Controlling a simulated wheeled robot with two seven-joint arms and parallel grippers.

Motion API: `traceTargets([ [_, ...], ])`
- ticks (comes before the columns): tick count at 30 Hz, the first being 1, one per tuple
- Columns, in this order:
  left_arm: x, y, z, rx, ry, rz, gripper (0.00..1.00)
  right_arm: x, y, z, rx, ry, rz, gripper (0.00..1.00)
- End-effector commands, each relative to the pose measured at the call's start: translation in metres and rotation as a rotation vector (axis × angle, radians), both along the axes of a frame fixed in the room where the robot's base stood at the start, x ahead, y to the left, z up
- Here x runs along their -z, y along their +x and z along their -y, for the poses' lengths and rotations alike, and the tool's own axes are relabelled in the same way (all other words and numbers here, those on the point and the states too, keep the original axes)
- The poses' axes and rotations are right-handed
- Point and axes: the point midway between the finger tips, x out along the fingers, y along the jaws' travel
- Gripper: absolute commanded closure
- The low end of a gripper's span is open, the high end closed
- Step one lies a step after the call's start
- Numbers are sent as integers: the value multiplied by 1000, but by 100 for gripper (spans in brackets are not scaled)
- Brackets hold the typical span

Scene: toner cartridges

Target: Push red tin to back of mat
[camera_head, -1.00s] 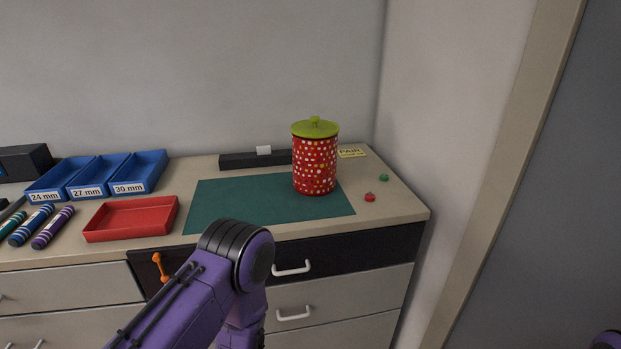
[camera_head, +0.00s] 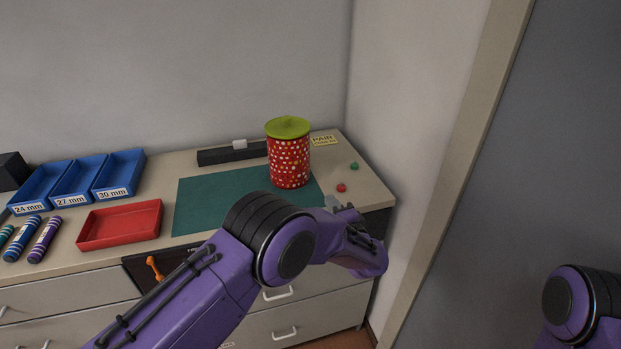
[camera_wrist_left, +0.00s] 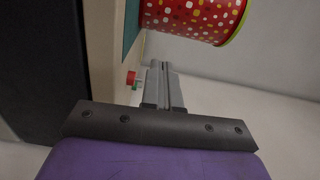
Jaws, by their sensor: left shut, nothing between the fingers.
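The red tin (camera_head: 289,162) with white and yellow dots and a green lid stands upright on the right part of the dark green mat (camera_head: 212,197). It also shows at the top of the left wrist view (camera_wrist_left: 196,14). My left gripper (camera_head: 333,203) is at the front right of the tin, near the mat's front right corner, and a gap shows between them. In the left wrist view its fingers (camera_wrist_left: 162,84) are together with nothing between them. Part of the mat is hidden behind my left arm. My right arm shows at the lower right, its gripper out of frame.
A black bar (camera_head: 232,153) with a white block lies behind the mat. A red button (camera_head: 341,187) and a green button (camera_head: 354,166) are right of the tin, beside a yellow label (camera_head: 324,140). A red tray (camera_head: 120,224) and blue bins (camera_head: 75,183) stand left.

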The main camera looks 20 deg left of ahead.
Motion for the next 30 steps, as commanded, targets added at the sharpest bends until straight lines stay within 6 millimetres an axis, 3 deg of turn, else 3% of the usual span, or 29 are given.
traceTargets([
  [3, -3, -4, -6, -109, 25, -7, 100, -5, 0, 0, 0, 0, 0, 57],
  [8, -1, 3, -18, -145, 33, -13, 100, 0, 0, 0, 0, 0, 0, 57],
  [14, 2, 33, -46, -141, 33, -11, 100, 17, 0, 0, 0, 0, 0, 57],
  [20, 5, 65, -76, -140, 32, -10, 100, 46, 0, 0, 0, 0, 0, 57],
  [24, -6, 66, -100, -142, 32, -15, 100, 28, 0, 0, 0, 0, 0, 57],
  [30, -4, 67, -116, -140, 32, -13, 100, 25, 0, 0, 0, 0, 0, 57],
])
